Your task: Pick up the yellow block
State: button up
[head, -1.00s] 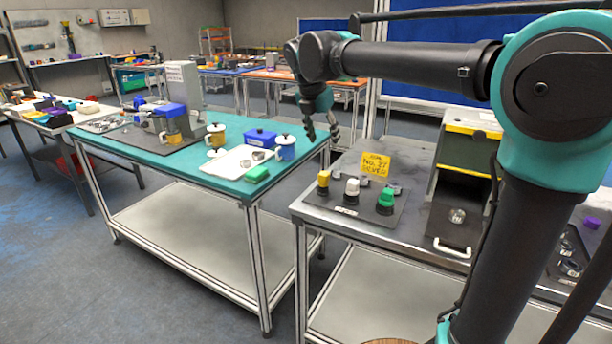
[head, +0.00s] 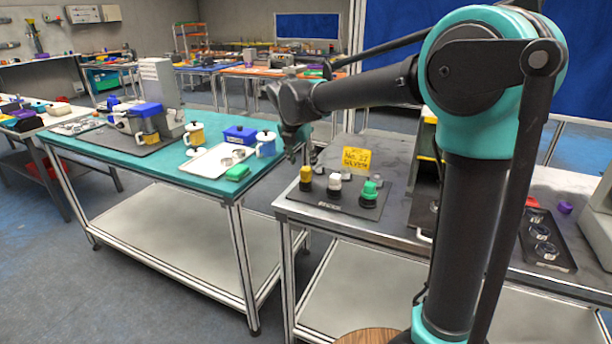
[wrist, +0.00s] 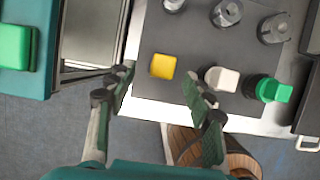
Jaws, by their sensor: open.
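The yellow block (head: 306,173) stands upright in a dark holder at the left end of a row on a dark mat (head: 330,206). In the wrist view the yellow block (wrist: 163,66) appears from above, between and slightly beyond the fingertips. My gripper (head: 297,148) is above and a little left of the block in the head view. In the wrist view my gripper (wrist: 158,78) is open and empty, its fingers spread to either side of the block's line. I cannot tell the exact height gap.
A white block (head: 335,183) stands just right of the yellow one, close to my right finger in the wrist view. A green block (head: 370,190) stands farther right. A yellow sign (head: 356,160) is behind them. A teal table (head: 150,160) lies left across a gap.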

aim_at(306, 169)
jog(key=x, duration=0.5)
jog(key=shift+s+d, duration=0.1)
jog(key=shift+d, duration=0.1)
jog(key=shift+c, duration=0.3)
grip_shut()
jog(key=shift+r, duration=0.1)
notch_tip(306, 169, up, 19)
notch_tip(306, 169, down, 18)
jog(key=shift+r, duration=0.15)
dwell(0.7)
